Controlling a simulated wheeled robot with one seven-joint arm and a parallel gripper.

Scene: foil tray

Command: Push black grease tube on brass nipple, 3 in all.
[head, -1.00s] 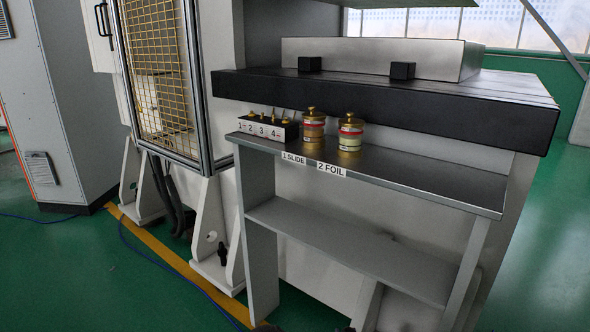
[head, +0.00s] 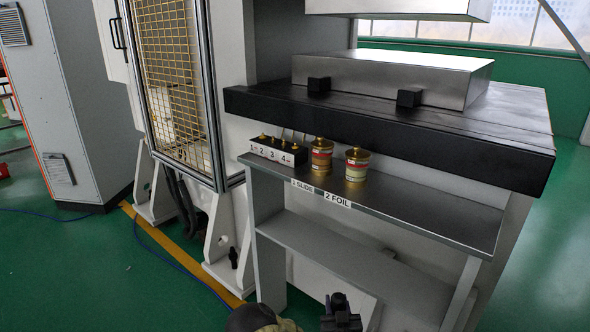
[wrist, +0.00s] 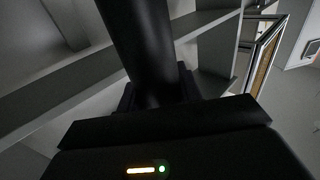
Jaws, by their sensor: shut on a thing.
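In the wrist view my gripper (wrist: 158,88) is shut on a thick black cylinder, the grease tube (wrist: 143,45), which extends away from the jaws and past the top edge. In the head view a dark part of my gripper (head: 340,314) shows at the bottom edge, low in front of the shelf unit; the tube cannot be made out there. The brass nipples (head: 263,137) stand as small pegs in a row on a black block with a white front numbered 1 to 4 (head: 277,152), at the left end of the shelf. My gripper is well below and apart from them.
A black machine bed (head: 390,130) overhangs behind. The shelf's right part (head: 440,210) is clear. A mesh guard (head: 172,85) stands left.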

